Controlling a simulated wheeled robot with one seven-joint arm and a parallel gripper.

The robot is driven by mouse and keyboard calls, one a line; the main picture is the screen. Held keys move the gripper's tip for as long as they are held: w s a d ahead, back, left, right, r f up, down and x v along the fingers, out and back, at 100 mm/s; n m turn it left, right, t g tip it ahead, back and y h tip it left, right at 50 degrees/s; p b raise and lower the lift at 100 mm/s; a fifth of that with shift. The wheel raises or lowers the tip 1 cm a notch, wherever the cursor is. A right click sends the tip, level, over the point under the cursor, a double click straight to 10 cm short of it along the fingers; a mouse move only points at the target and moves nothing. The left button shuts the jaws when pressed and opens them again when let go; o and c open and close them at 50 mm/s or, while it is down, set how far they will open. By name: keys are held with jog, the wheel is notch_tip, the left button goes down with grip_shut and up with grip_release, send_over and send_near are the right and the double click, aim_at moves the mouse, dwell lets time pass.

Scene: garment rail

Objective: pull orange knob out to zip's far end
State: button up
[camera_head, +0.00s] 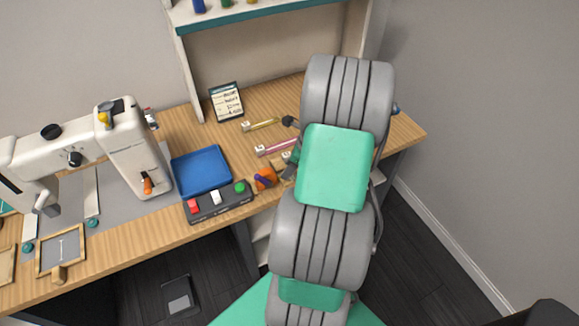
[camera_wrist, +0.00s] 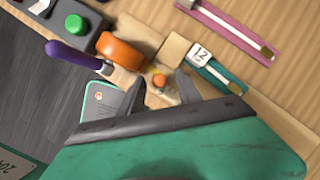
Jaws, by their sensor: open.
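In the wrist view a small round orange knob (camera_wrist: 159,80) shows between the fingertips of my gripper (camera_wrist: 161,75). My gripper is open, one finger on each side of the knob, and I cannot tell whether either touches it. A pale piece lies just below the knob, partly hidden by the fingers. A teal zip (camera_wrist: 223,78) with a white "12" tag lies to the right of the fingers. I cannot tell which zip the knob belongs to. In the head view my arm hides the knob.
A purple-handled orange tool (camera_wrist: 118,50) and a tan block (camera_wrist: 173,48) lie close to my fingers. A pink zip (camera_head: 276,147) and a yellow zip (camera_head: 262,125) lie farther back. A button box (camera_head: 218,202), blue tray (camera_head: 202,171) and sewing machine (camera_head: 134,150) stand to the left.

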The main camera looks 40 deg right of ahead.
jog(key=shift+c, duration=0.3)
grip_shut()
dwell(1.1)
